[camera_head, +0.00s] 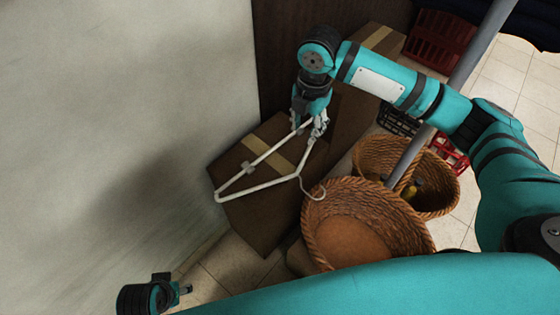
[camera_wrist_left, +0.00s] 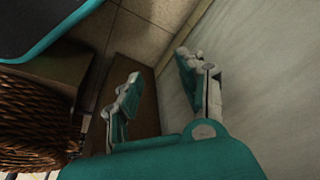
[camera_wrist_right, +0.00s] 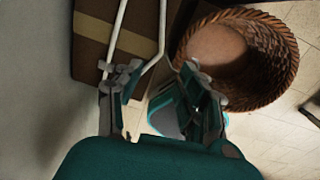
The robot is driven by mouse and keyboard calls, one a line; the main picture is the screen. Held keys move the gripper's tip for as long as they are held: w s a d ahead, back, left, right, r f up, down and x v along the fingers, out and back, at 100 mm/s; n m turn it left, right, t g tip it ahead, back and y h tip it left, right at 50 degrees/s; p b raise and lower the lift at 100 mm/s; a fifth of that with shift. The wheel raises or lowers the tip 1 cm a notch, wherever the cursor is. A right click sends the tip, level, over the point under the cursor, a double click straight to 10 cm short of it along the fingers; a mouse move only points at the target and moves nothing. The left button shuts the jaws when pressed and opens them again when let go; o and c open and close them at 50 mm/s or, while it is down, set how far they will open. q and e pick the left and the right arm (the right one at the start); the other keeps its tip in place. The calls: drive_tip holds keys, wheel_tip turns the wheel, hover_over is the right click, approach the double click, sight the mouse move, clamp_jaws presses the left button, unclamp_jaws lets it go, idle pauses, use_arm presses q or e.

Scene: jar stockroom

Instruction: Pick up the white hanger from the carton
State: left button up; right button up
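The white hanger (camera_head: 262,184) lies over the brown carton (camera_head: 240,168), its left end at the carton's edge and its hook towards the front basket. I cannot tell whether it touches the carton all along. My right gripper (camera_head: 309,125) is at the hanger's far right corner. In the right wrist view the right gripper (camera_wrist_right: 158,76) has its fingers apart. The hanger (camera_wrist_right: 163,25) runs to the left finger there, and its corner is partly hidden. My left gripper (camera_head: 184,290) is low at the front left, away from the hanger. In the left wrist view it (camera_wrist_left: 160,75) is open and empty.
Two wicker baskets stand right of the carton: a front one (camera_head: 325,250) and one behind (camera_head: 440,208) with small items inside. A grey pole (camera_head: 462,72) crosses the right side. A red crate (camera_head: 438,40) is at the back. A pale wall (camera_head: 120,100) bounds the left.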

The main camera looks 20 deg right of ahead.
drive_tip(key=n, duration=0.3)
drive_tip(key=b, duration=0.3)
hover_over(300, 166)
wheel_tip(300, 166, down, 6)
use_arm(q)
drive_tip(key=w+v, duration=0.1)
drive_tip(key=v, duration=0.7)
use_arm(e)
drive_tip(key=shift+g, duration=0.3)
drive_tip(key=f, duration=0.4)
drive_tip(key=shift+s+f+b, duration=0.25)
drive_tip(key=shift+b, duration=0.1)
drive_tip(key=shift+f+b, duration=0.3)
drive_tip(key=shift+f, duration=0.55)
drive_tip(key=shift+w+f+b, duration=0.15)
drive_tip(key=shift+f+b, duration=0.15)
drive_tip(key=shift+f, duration=0.3)
wheel_tip(300, 166, down, 3)
drive_tip(key=shift+w+r+b, duration=0.1)
drive_tip(key=shift+r+b, duration=0.05)
drive_tip(key=shift+b, duration=0.35)
drive_tip(key=shift+f, duration=0.2)
use_arm(q)
drive_tip(key=w+d+r+t+h, duration=0.1)
drive_tip(key=w+d+r+t, duration=0.1)
drive_tip(key=w+t, duration=0.2)
drive_tip(key=w, duration=0.3)
drive_tip(key=shift+t, duration=0.4)
use_arm(e)
drive_tip(key=shift+c, duration=0.5)
